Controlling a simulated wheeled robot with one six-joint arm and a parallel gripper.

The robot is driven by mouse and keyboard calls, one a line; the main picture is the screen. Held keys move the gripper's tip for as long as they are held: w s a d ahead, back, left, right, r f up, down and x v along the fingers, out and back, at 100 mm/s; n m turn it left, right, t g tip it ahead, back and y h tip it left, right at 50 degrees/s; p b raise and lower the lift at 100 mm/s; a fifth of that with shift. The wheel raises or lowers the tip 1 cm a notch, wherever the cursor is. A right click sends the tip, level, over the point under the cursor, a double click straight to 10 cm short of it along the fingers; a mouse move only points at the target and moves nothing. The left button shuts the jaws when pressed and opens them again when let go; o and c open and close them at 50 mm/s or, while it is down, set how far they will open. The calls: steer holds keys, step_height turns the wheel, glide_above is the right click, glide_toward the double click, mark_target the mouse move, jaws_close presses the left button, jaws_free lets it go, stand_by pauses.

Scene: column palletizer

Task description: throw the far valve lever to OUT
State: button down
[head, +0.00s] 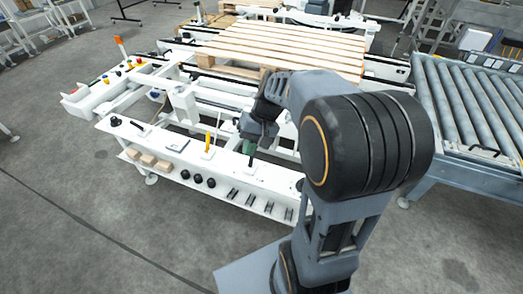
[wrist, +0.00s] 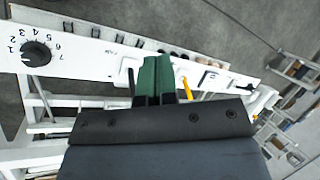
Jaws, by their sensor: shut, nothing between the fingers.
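My gripper (head: 249,147) is over the white control panel (head: 225,163), its green fingers together and empty; they also show in the wrist view (wrist: 157,78). A yellow lever (head: 208,141) stands upright on the panel, left of my gripper and apart from it. In the wrist view the yellow lever (wrist: 188,89) is just right of the fingers. A thin black lever (wrist: 131,82) shows left of the fingers. Another black lever (head: 139,125) is near the panel's left end. I cannot read any OUT mark or tell which lever is the far valve lever.
A numbered black dial (wrist: 36,53) is at the panel's other end. The lower shelf holds wooden blocks (head: 148,160), black knobs (head: 198,180) and dark clips (head: 250,200). A wooden pallet (head: 285,45) lies behind, and a roller conveyor (head: 465,105) stands at right.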

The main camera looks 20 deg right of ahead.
steer(key=w+d+f+m+t+y+b, duration=0.15)
steer(key=w+d+f+y+b, duration=0.25)
steer(key=w+d+f+y, duration=0.55)
steer(key=w+d+f+m+t+y+b, duration=0.1)
steer(key=w+d+f+t+y+b, duration=0.1)
steer(key=d+f, duration=0.7)
steer(key=shift+d+f+t+y+b, duration=0.4)
steer(key=shift+d+t+y, duration=0.3)
steer(key=shift+t+y, duration=0.35)
steer(key=shift+w+r, duration=0.1)
steer(key=shift+w, duration=0.05)
steer(key=b+x, duration=0.2)
steer(key=x, duration=0.8)
